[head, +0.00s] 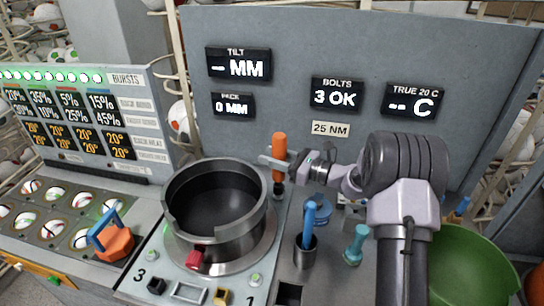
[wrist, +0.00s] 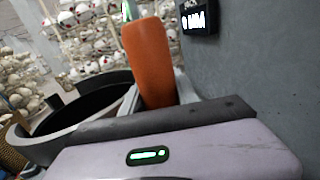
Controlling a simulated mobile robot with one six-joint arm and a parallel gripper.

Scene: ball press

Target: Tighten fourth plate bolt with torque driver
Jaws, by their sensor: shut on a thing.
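The torque driver has an orange handle (head: 279,146) and stands upright at the back right of the round steel pot (head: 215,252). My gripper (head: 275,163) is shut on it just below the top of the handle. The handle also fills the middle of the wrist view (wrist: 150,62). An orange lower part of the driver shows below my gripper, near the plate's back right corner. The bolt under its tip is hidden. The bolts display (head: 338,95) reads 3 OK.
A grey panel (head: 300,50) stands close behind my gripper, with a 25 NM label (head: 330,129). A cup with a blue tool (head: 305,252), a teal tool (head: 355,245) and a green bowl (head: 470,270) stand to the right. An orange block with a blue handle (head: 115,243) sits left.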

